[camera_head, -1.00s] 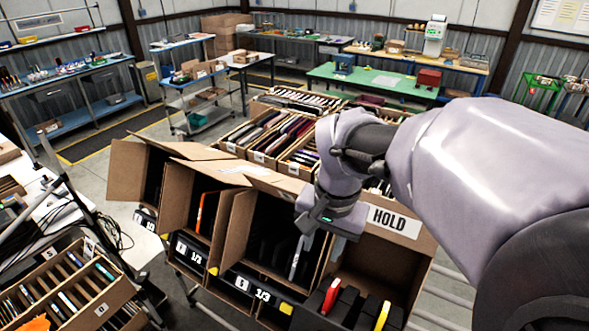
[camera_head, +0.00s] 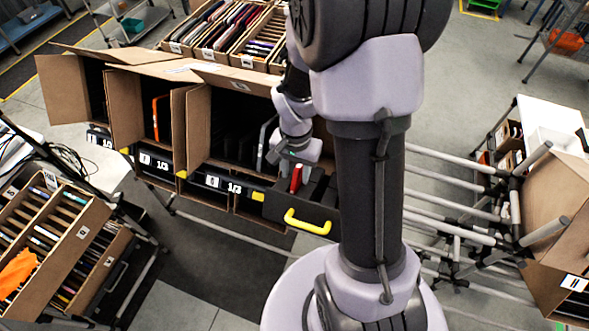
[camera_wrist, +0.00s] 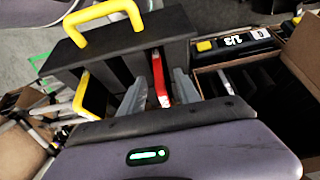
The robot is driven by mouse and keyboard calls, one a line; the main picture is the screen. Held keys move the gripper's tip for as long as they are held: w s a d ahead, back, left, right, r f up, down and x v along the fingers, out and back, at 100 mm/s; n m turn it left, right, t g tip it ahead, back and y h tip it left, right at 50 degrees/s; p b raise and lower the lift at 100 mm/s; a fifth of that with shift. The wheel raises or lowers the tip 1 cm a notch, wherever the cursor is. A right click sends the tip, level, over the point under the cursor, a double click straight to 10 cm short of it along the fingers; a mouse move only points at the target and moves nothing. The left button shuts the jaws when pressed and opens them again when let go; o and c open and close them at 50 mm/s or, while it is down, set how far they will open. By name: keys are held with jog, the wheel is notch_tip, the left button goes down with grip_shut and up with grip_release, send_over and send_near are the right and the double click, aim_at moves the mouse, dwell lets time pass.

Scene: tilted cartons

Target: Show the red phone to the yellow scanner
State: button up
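The red phone (camera_head: 296,178) stands upright in a slot of a black caddy (camera_head: 276,207); in the wrist view the red phone (camera_wrist: 159,80) shows its narrow edge. My gripper (camera_wrist: 158,88) is open, with one grey finger on each side of the phone and gaps between. In the head view my gripper (camera_head: 298,160) is just above the phone, partly hidden by my arm. A yellow-edged object (camera_wrist: 92,96) stands in the caddy, left of the phone in the wrist view. I cannot tell whether it is the yellow scanner; no other clear scanner shows.
The caddy has a yellow handle (camera_head: 306,222). Tilted open cartons (camera_head: 205,125) holding dark devices stand beside it. An orange-edged device (camera_head: 161,118) sits in one. A slotted carton (camera_head: 50,225) is at lower left. Metal rails (camera_head: 455,200) and a brown carton (camera_head: 560,205) are at right.

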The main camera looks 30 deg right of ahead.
jog(key=shift+f, duration=0.2)
grip_shut()
jog(key=shift+r, duration=0.1)
jog(key=w+d+r+p, duration=0.3)
jog(key=d+r+p, duration=0.1)
jog(key=r+p, duration=0.3)
jog(key=shift+r, duration=1.1)
